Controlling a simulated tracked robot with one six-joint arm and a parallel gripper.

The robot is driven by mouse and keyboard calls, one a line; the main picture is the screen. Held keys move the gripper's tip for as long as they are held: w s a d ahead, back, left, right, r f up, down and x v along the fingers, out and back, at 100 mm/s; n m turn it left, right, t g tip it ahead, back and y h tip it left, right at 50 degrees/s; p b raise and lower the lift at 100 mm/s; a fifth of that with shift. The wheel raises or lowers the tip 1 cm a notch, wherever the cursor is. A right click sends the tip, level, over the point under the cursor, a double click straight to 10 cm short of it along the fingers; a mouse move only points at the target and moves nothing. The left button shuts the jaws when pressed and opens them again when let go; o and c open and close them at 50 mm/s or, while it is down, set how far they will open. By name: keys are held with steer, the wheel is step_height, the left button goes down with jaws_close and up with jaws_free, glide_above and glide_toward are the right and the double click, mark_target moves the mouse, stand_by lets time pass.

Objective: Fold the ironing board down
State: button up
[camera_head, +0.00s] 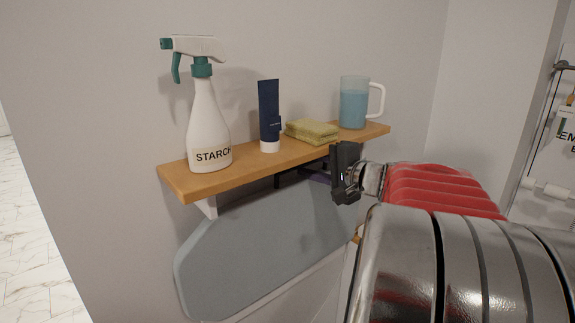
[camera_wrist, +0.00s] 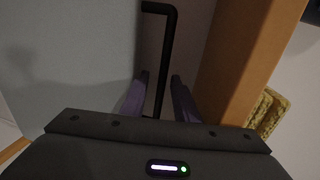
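The ironing board (camera_head: 255,255) is a flat grey-blue panel with cut corners, standing folded up against the wall below a wooden shelf. In the wrist view its grey surface (camera_wrist: 75,50) fills the left side. A black bent bar, seemingly a handle (camera_wrist: 168,50), stands at the board near the shelf; it shows partly under the shelf in the head view (camera_head: 285,181). My gripper (camera_wrist: 159,78) reaches in under the shelf from the right. Its two purplish fingers are apart, one on each side of the bar, with visible gaps; the bar's lower end is hard to see.
The wooden shelf (camera_head: 240,167) is close above my gripper. On it stand a starch spray bottle (camera_head: 208,130), a dark blue tube (camera_head: 269,110), yellow-green sponges (camera_head: 312,131) and a jug of blue liquid (camera_head: 354,108). A white bracket (camera_head: 206,207) holds the shelf.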

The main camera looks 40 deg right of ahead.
jaws_close()
steer(key=shift+f, duration=0.1)
stand_by(0.4)
steer(key=shift+a, duration=0.2)
